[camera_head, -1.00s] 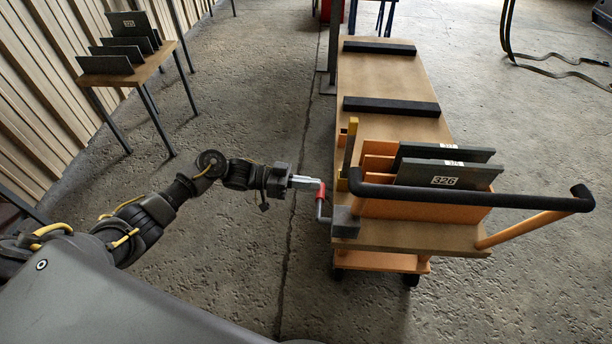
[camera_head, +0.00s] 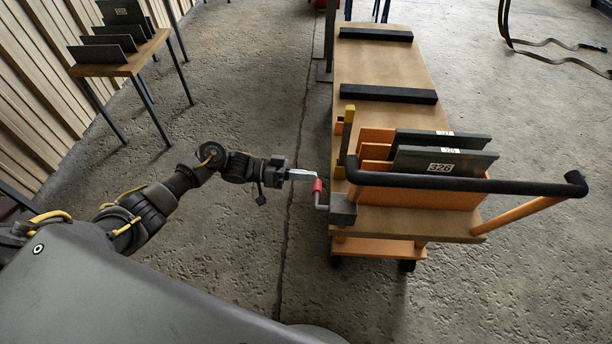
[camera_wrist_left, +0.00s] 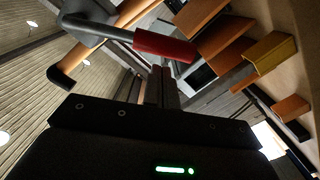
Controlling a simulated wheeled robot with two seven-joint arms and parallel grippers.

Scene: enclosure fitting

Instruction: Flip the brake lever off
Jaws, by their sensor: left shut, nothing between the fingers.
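The brake lever is a grey crank with a red grip (camera_head: 318,186), on a grey block (camera_head: 343,209) at the near left corner of the cart. My left gripper (camera_head: 312,174) is shut and empty, its fingertips right beside the top of the red grip. Whether they touch it I cannot tell. In the left wrist view the red grip (camera_wrist_left: 165,46) lies just beyond the shut fingers (camera_wrist_left: 161,75), and the grey crank arm (camera_wrist_left: 98,27) runs to the left. My right gripper is not in view.
The cart (camera_head: 384,66) has a wooden deck, a black push bar (camera_head: 470,184) and an orange rack (camera_head: 420,196) holding dark panels (camera_head: 440,160). A small table (camera_head: 135,60) with more panels stands at the back left. The floor between is clear.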

